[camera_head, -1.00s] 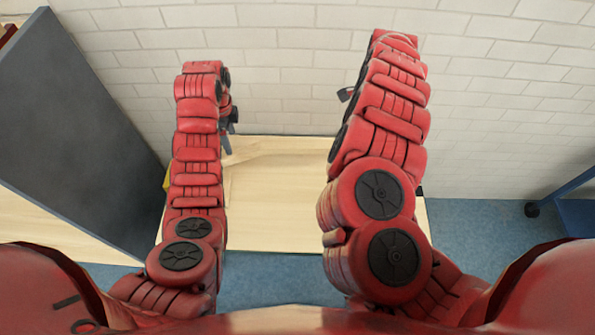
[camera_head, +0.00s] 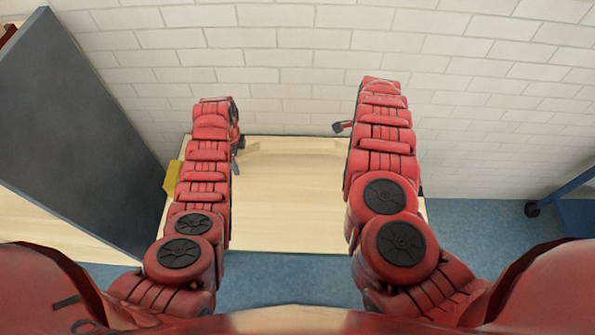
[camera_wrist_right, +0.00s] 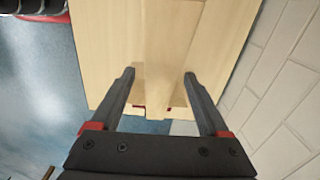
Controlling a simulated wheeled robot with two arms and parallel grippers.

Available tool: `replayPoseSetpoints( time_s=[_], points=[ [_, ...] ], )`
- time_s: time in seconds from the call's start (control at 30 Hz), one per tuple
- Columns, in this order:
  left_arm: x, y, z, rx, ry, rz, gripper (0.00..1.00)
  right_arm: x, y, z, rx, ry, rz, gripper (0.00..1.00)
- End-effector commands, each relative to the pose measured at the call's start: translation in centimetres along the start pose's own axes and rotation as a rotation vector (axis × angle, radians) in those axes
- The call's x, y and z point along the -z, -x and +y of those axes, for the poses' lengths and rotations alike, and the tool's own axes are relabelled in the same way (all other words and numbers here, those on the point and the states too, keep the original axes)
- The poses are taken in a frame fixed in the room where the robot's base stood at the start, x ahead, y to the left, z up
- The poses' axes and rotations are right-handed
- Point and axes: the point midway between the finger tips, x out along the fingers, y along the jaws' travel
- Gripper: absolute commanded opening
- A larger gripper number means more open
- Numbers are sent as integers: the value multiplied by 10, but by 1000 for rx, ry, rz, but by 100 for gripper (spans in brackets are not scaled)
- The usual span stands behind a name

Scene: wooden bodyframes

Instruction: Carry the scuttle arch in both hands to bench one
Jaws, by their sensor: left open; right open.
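A pale wooden piece, which looks like the scuttle arch (camera_head: 292,146), lies along the back of a light wooden bench top; its ends are hidden near my arms. My left gripper (camera_head: 237,157) is at the left end of this piece, small and partly covered by the arm. My right gripper (camera_head: 342,127) is at its right end. In the right wrist view the right gripper (camera_wrist_right: 159,75) is open, its dark fingers on either side of a pale wooden bar (camera_wrist_right: 168,40). I cannot tell whether they touch it.
The wooden bench top (camera_head: 285,220) is bare in front of the piece. A white brick wall (camera_head: 290,60) stands close behind. A tall dark grey panel (camera_head: 75,130) is at the left, with a yellow object (camera_head: 172,178) beside my left arm. Blue floor (camera_head: 480,225) lies right.

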Motion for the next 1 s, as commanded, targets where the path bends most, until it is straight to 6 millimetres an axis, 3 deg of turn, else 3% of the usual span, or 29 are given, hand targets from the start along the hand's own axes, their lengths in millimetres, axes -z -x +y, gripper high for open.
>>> replayPoseSetpoints(
  time_s=[0.27,0.7,1.0],
  points=[
    [0,0,0,1,0,0,79,0,0,0,1,1,0,79],
    [0,0,0,1,0,0,0,0,0,-1,1,1,0,0],
    [0,0,0,2,0,0,0,0,0,-1,1,1,0,0]
  ],
)
